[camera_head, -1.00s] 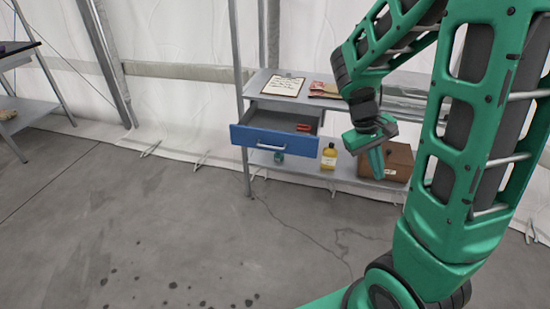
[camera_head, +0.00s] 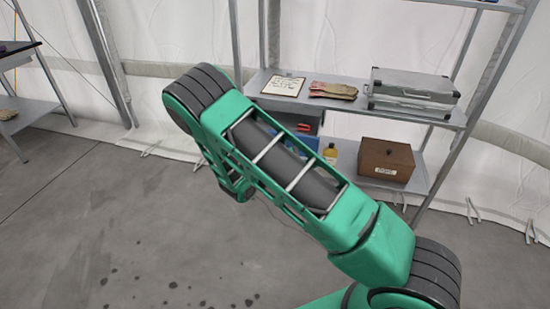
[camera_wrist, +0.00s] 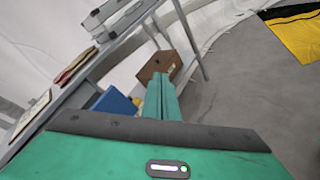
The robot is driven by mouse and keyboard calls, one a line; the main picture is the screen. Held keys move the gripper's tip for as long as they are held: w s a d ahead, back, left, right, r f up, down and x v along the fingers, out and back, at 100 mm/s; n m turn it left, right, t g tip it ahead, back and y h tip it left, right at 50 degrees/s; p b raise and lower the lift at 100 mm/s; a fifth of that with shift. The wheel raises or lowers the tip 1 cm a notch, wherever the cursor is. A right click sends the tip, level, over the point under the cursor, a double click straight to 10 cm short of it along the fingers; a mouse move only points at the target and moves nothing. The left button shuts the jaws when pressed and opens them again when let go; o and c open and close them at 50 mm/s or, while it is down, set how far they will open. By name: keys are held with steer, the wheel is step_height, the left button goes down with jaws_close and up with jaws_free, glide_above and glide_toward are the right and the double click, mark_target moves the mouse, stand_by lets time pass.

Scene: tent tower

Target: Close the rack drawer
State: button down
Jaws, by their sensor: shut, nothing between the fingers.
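The rack drawer's blue front (camera_wrist: 115,103) shows in the wrist view, standing out from the grey rack, left of my gripper. In the head view my arm covers most of the drawer; its blue right end (camera_head: 311,141) and part of its grey inside (camera_head: 300,121) still show, so it is open. My gripper (camera_wrist: 161,82) is shut and empty in the wrist view, its green fingers pointing towards the rack. I see a gap in the picture between fingers and drawer, but cannot judge the distance. In the head view the fingertips are hidden behind my arm.
The rack's top shelf holds a clipboard (camera_head: 283,86), gloves (camera_head: 333,91) and a silver case (camera_head: 412,90). Its lower shelf holds a brown box (camera_head: 386,160) and a yellow bottle (camera_head: 330,153). Rack posts (camera_head: 440,160) stand at the right. The floor in front is clear.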

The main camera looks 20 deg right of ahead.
steer(key=w+a+f+n+t+y, duration=0.1)
steer(key=w+a+f+n+t, duration=0.2)
steer(key=a+f+n+t, duration=0.35)
steer(key=w+a+f+n+t+y, duration=0.2)
steer(key=w+a+f+n+t, duration=0.2)
steer(key=a+n+t, duration=0.45)
steer(key=w+d+r, duration=0.1)
steer(key=w+d, duration=0.2)
steer(key=w, duration=0.2)
steer(key=w+d+r+n+g, duration=0.1)
steer(key=w+d, duration=0.2)
steer(key=w, duration=0.3)
steer(key=shift+r+g, duration=0.3)
steer(key=shift+a, duration=0.1)
